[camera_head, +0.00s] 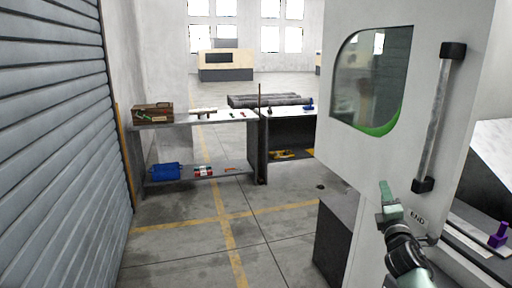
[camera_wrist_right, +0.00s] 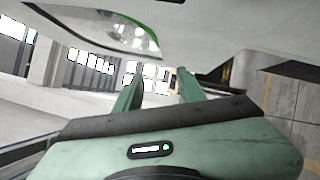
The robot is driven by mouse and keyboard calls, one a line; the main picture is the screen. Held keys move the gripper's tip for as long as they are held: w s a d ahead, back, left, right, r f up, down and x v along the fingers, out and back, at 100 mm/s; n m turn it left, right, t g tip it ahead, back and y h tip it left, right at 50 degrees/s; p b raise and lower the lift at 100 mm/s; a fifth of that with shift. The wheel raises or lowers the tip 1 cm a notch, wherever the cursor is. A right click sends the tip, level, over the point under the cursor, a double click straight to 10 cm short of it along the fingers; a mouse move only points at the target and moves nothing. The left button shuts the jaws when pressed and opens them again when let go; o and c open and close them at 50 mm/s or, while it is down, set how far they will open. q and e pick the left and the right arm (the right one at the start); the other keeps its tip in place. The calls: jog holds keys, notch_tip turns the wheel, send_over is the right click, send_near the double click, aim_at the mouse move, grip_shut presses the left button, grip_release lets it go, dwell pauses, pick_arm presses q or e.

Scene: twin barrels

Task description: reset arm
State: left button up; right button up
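My right gripper (camera_head: 384,190) is green and shows in the head view at the lower right, with its dark wrist below it. It is in front of the white machine door (camera_head: 385,155), lower than and to the left of the door's handle (camera_head: 438,118). In the right wrist view, the two fingers of my right gripper (camera_wrist_right: 160,76) stand apart with nothing between them. The white door panel (camera_wrist_right: 225,30) with its green-edged window fills the top of that view. My left gripper is not in view.
A grey shelf table (camera_head: 225,117) holds a wooden crate (camera_head: 152,113), with a blue container (camera_head: 165,171) on its lower shelf. A purple object (camera_head: 498,236) stands at the right edge. A grey roller shutter (camera_head: 55,140) lines the left. The yellow-marked floor between is clear.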

jog(key=s+a+f+m+g+y, duration=0.15)
jog(key=f+m, duration=0.35)
jog(key=f, duration=0.5)
jog(key=s+a+f+m+g+y, duration=0.1)
jog(key=s+a+f+m+g, duration=0.15)
jog(key=f+m, duration=0.5)
jog(key=s+a+f+m+g+y, duration=0.15)
jog(key=f+m, duration=0.25)
jog(key=f, duration=0.7)
jog(key=s+a+f+g, duration=0.1)
jog(key=s+f+g, duration=0.1)
jog(key=s+f, duration=0.7)
jog(key=s+a+f+g, duration=0.15)
jog(key=s+f, duration=0.45)
jog(key=f, duration=0.6)
jog(key=s+a+f+g, duration=0.25)
jog(key=s+f, duration=0.45)
jog(key=s, duration=0.4)
jog(key=s+a+f+g, duration=0.1)
jog(key=s+f+g, duration=0.2)
jog(key=s+f, duration=0.65)
jog(key=s+a+f+g, duration=0.1)
jog(key=s+f+g, duration=0.1)
jog(key=s, duration=1.1)
jog(key=s+a+f+g, duration=0.2)
jog(key=s+f, duration=0.1)
jog(key=s, duration=1.1)
jog(key=shift+s+a, duration=0.25)
